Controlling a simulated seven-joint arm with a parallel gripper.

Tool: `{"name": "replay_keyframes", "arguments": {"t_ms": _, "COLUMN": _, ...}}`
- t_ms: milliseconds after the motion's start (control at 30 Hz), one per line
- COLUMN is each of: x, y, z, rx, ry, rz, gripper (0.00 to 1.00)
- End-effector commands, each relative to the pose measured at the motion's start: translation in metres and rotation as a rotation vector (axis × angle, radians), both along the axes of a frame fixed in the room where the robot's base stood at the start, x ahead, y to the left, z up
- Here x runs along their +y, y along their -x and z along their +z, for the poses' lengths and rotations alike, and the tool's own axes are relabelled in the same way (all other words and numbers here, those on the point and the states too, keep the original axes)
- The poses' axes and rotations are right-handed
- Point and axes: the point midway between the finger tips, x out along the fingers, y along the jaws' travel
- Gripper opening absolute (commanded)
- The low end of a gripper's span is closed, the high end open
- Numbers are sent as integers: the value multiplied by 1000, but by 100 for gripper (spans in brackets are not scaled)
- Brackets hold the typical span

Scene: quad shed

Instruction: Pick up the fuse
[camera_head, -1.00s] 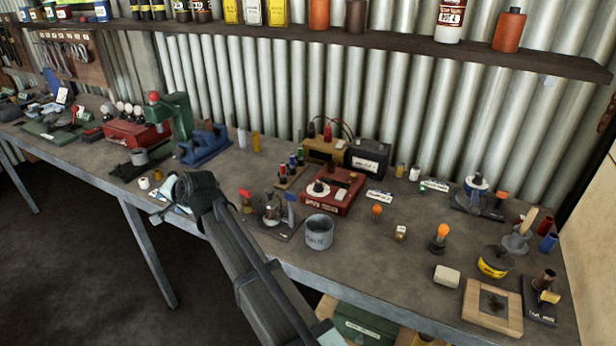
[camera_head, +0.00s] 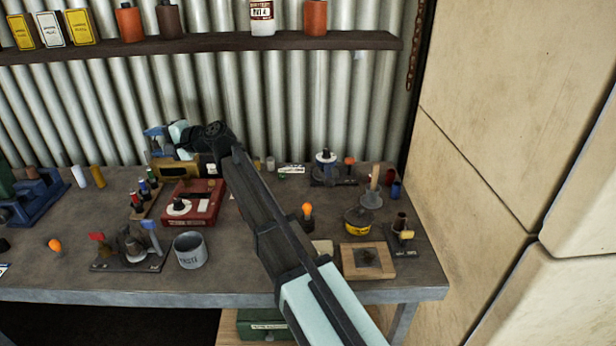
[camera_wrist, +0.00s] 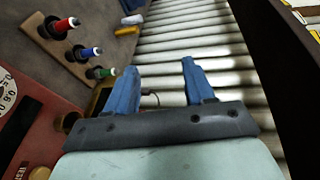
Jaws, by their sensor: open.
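I cannot tell for sure which small part is the fuse; no piece is clearly readable as one. My gripper (camera_head: 153,134) is at the back of the bench, above the yellow-brown box (camera_head: 176,168), with its fingers toward the left. In the wrist view my gripper (camera_wrist: 160,66) shows two blue fingers spread apart with nothing between them. Small cylinders stand near the back, among them a yellow one (camera_head: 97,176) and a white one (camera_head: 78,176). My arm hides part of the bench right of the red box (camera_head: 207,207).
A wooden rack (camera_wrist: 73,58) holds red, blue and green capped pieces beside the red box. A grey tin (camera_head: 190,251), an orange-topped piece (camera_head: 307,211), a yellow tin (camera_head: 358,221) and a wooden tray (camera_head: 346,262) stand toward the front. A shelf (camera_head: 200,42) overhangs the back.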

Motion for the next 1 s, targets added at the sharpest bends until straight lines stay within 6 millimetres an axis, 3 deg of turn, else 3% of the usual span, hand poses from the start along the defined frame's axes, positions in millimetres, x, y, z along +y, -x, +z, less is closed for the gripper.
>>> {"name": "replay_keyframes", "arguments": {"t_ms": 33, "x": -22, "y": -17, "z": 8, "rx": -1, "ry": -27, "rz": -20, "gripper": 53}}
{"name": "replay_keyframes", "arguments": {"t_ms": 200, "x": -80, "y": -54, "z": 27, "rx": -38, "ry": -81, "rz": -59, "gripper": 53}}
{"name": "replay_keyframes", "arguments": {"t_ms": 467, "x": -157, "y": -93, "z": 34, "rx": -228, "ry": 18, "rz": -56, "gripper": 53}}
{"name": "replay_keyframes", "arguments": {"t_ms": 767, "x": -248, "y": -120, "z": -2, "rx": -632, "ry": 467, "rz": 141, "gripper": 53}}
{"name": "replay_keyframes", "arguments": {"t_ms": 1000, "x": -350, "y": -131, "z": -39, "rx": -896, "ry": 891, "rz": 485, "gripper": 53}}
